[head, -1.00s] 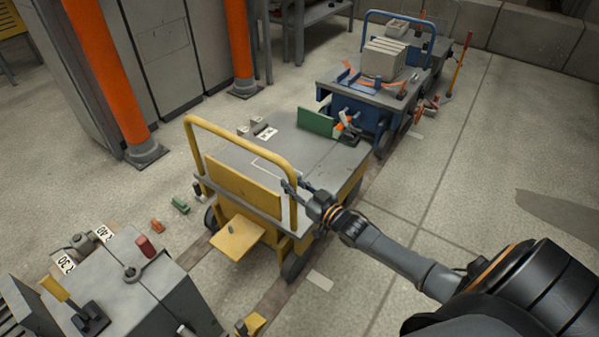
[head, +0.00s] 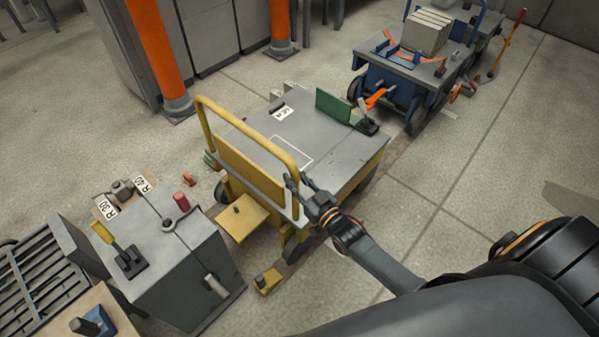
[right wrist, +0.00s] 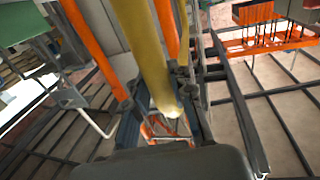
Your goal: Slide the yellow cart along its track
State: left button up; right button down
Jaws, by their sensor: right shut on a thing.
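The yellow cart (head: 262,180) has a grey deck, a yellow hoop handle and a small yellow step at its near end. It stands upright over a dark track strip (head: 402,146) in the floor. My right gripper (head: 297,190) is shut on the right upright of the cart's handle. In the right wrist view the yellow handle bar (right wrist: 148,55) runs down between the dark fingers. The cart's wheels are partly hidden under its deck. My left gripper is not in view.
A blue cart (head: 400,77) with a stack of grey blocks stands beyond, with floor between it and the yellow cart. A grey cabinet (head: 190,262) with levers stands close at the near left. Orange posts (head: 157,45) rise behind. Floor at right is clear.

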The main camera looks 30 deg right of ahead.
jog(key=shift+s+a+f, duration=0.25)
jog(key=shift+a+f, duration=0.05)
jog(key=c, duration=1.1)
grip_release()
jog(key=shift+r, duration=0.2)
jog(key=s, duration=0.4)
jog(key=s+d, duration=0.1)
jog(key=s, duration=0.3)
jog(key=s+d, duration=0.1)
jog(key=s, duration=0.2)
jog(key=shift+s+d, duration=0.15)
jog(key=shift+s, duration=0.25)
